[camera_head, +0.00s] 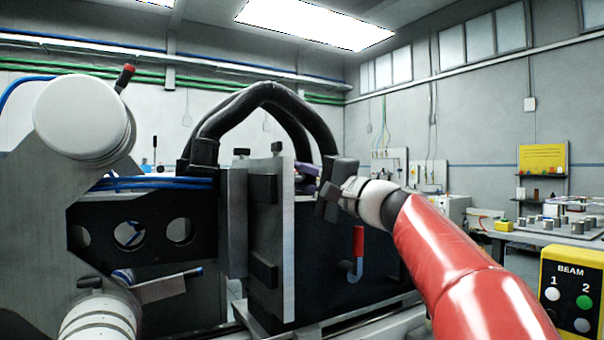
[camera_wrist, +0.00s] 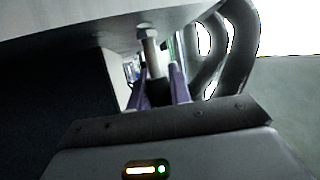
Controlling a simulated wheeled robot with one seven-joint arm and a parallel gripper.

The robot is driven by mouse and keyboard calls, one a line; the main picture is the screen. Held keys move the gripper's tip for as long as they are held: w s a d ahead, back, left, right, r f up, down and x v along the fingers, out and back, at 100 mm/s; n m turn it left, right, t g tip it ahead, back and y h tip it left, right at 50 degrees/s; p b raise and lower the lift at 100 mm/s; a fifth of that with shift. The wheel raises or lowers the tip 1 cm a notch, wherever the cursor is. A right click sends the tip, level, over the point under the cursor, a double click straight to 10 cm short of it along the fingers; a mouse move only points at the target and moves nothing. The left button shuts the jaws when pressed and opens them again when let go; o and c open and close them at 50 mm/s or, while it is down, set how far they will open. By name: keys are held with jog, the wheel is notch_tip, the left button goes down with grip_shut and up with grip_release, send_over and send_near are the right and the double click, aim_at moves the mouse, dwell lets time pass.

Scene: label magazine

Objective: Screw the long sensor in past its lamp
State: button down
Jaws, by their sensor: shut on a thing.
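In the wrist view, my gripper (camera_wrist: 160,72) has its purple fingers closed around the dark end of the long sensor (camera_wrist: 157,90). The sensor's silver shank and hex nut (camera_wrist: 148,35) rise from between the fingers to the underside of a pale grey plate (camera_wrist: 75,22). How deep the sensor sits is hidden. In the head view my gripper (camera_head: 308,174) is behind the upright metal plate (camera_head: 284,225); the sensor is hidden there. A yellow beam box (camera_head: 573,262) at the right has lamp 2 (camera_head: 584,302) green and lamp 1 (camera_head: 552,294) whitish.
Thick black hoses (camera_head: 270,90) arch over the machine, close beside my fingers in the wrist view. A black bracket with round holes (camera_head: 140,232) stands left. A red and blue hook-shaped piece (camera_head: 357,255) is on the dark panel. A bench (camera_head: 545,235) stands back right.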

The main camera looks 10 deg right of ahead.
aim_at(314, 181)
jog(key=c, duration=1.3)
grip_release()
jog(key=shift+d, duration=0.1)
jog(key=b+v, duration=0.2)
jog(key=v, duration=0.5)
jog(key=shift+s+d+f, duration=0.15)
jog(key=shift+s+d, duration=0.05)
jog(key=shift+s, duration=0.1)
